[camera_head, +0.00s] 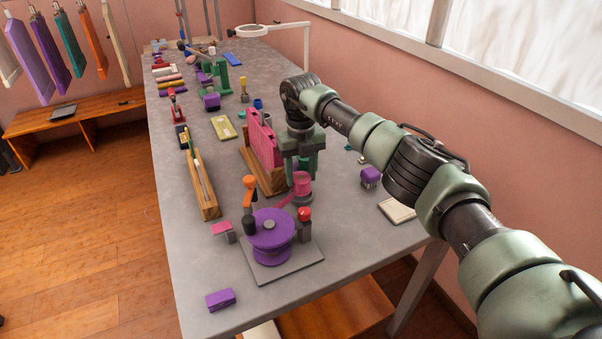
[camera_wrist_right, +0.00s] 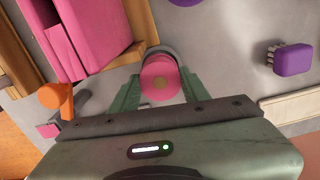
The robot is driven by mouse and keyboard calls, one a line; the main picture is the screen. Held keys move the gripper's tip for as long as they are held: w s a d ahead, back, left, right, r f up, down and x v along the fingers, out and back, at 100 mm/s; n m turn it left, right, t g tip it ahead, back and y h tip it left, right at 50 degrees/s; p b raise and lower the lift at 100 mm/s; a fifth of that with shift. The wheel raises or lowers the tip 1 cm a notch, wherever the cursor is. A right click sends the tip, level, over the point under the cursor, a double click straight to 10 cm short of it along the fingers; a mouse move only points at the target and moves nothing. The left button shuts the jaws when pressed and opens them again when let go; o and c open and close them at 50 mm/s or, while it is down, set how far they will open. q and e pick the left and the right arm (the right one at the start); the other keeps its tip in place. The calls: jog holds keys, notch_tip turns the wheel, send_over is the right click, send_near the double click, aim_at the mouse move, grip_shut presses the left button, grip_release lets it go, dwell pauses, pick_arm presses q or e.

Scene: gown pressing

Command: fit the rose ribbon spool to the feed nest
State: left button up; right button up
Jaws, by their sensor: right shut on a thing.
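The rose ribbon spool (camera_head: 302,186) is below my right gripper (camera_head: 301,172), close to the winding fixture. In the right wrist view the spool's round pink end (camera_wrist_right: 160,82) sits between the two green fingers, which are shut on it. A grey rounded rim (camera_wrist_right: 161,49) shows just behind the spool there; I cannot tell whether they touch. The fixture has a big purple wheel (camera_head: 270,229) on a grey base plate (camera_head: 290,266). I cannot clearly pick out the feed nest. My left gripper is not in view.
A wooden rack with pink boards (camera_head: 262,138) stands just left of my gripper. An orange-topped handle (camera_head: 249,190) and a red knob on a dark post (camera_head: 305,214) rise beside the wheel. A purple brush-like block (camera_head: 370,176) and a pale tray (camera_head: 397,210) lie to the right.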

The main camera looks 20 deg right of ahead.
jog(key=shift+f, duration=0.15)
jog(key=shift+f+b, duration=0.7)
jog(key=shift+f, duration=0.4)
jog(key=o, duration=1.5)
notch_tip(320, 180, up, 7)
jog(key=shift+f+b, duration=0.2)
jog(key=shift+b, duration=0.6)
jog(key=shift+r, duration=0.65)
